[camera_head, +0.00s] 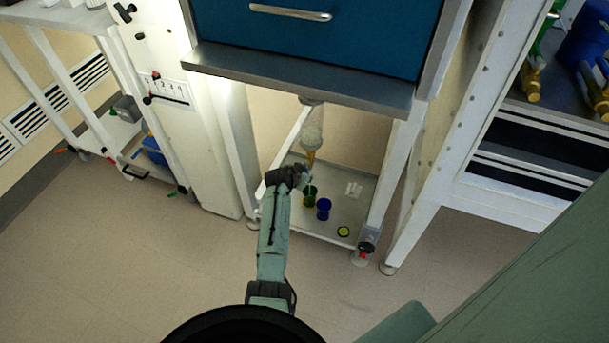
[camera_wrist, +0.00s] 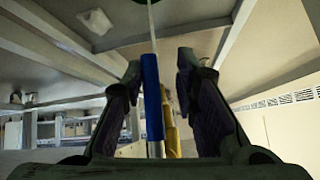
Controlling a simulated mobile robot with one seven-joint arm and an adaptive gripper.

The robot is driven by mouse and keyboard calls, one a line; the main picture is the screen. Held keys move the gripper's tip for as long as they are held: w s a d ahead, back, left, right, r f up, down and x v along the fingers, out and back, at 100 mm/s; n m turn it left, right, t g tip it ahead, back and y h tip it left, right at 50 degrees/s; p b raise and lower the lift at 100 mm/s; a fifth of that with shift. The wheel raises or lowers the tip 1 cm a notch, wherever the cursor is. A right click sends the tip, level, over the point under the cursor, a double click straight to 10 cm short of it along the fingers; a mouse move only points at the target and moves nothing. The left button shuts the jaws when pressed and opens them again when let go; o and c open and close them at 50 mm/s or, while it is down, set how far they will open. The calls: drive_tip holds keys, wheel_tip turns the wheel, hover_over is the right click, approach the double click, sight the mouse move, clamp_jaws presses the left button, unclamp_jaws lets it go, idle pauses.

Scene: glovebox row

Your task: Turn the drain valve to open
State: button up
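The drain valve (camera_head: 311,157) is a small brass-coloured fitting under the clear tapered vessel (camera_head: 312,126) that hangs below the blue cabinet. In the wrist view, a brass part (camera_wrist: 172,128) shows behind an upright blue bar (camera_wrist: 152,98), which looks like the valve's handle. My gripper (camera_head: 304,178) is just below the valve in the head view and hides part of it. In the wrist view, my gripper (camera_wrist: 158,78) is open, with the blue bar between its fingers. Gaps show on both sides of the bar. A thin pale line runs above the bar; I cannot tell what it is.
Below, a low shelf (camera_head: 338,207) holds a green cup (camera_head: 310,196), a blue cup (camera_head: 323,208) and a yellow-black round item (camera_head: 344,231). White frame legs (camera_head: 394,165) stand on both sides. The steel cabinet ledge (camera_head: 300,83) is overhead. The floor in front is clear.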

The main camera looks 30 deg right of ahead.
drive_tip(key=shift+o, duration=0.2)
drive_tip(key=shift+s+a, duration=0.1)
drive_tip(key=shift+a, duration=0.05)
drive_tip(key=v, duration=1.1)
drive_tip(key=shift+a+r, duration=0.2)
drive_tip(key=shift+r, duration=0.15)
drive_tip(key=shift+s, duration=0.1)
